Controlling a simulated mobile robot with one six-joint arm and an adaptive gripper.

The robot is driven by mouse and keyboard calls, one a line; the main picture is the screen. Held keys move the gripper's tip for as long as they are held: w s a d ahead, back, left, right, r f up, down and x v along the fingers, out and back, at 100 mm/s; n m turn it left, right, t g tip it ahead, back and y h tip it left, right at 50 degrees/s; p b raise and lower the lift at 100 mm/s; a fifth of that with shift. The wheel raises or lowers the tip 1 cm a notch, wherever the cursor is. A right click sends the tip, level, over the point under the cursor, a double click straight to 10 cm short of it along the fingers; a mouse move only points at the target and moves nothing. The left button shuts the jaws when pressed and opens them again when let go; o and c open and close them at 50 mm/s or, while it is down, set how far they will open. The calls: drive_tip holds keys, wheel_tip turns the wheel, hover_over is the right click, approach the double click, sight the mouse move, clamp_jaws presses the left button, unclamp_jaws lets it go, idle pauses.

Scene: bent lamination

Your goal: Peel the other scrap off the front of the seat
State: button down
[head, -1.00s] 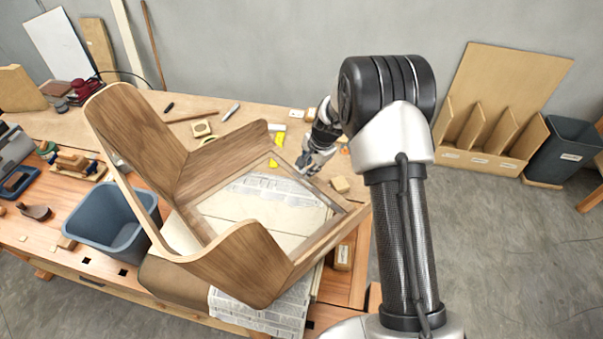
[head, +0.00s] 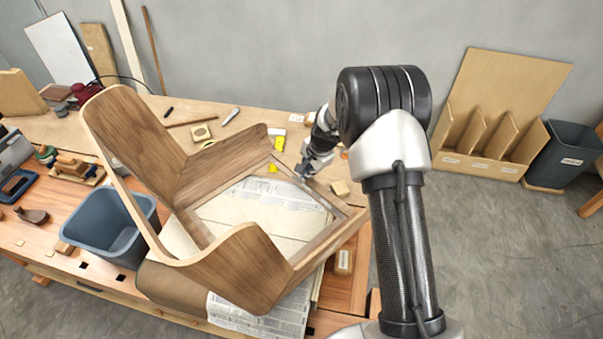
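The bent wooden seat piece (head: 130,125) stands tilted on the workbench, with tall curved sides around an open rectangular frame. Printed newspaper (head: 265,190) shows inside the frame, and more newspaper (head: 255,318) hangs below the near edge. I cannot tell which paper is the scrap on the front of the seat. My gripper (head: 305,172) is at the far right rim of the frame, pointing down. It is small here, and I cannot tell whether its fingers are open or touch anything.
A grey-blue bin (head: 110,228) stands on the bench left of the seat. A small wooden block (head: 340,188) lies right of my gripper, and a yellow item (head: 279,142) lies behind the seat. A wooden rack (head: 500,125) and a dark bin (head: 565,150) stand on the floor at right.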

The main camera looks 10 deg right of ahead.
drive_tip(key=shift+r, duration=0.35)
idle(0.6)
drive_tip(key=shift+r+p, duration=2)
drive_tip(key=shift+r, duration=0.95)
drive_tip(key=shift+r, duration=0.1)
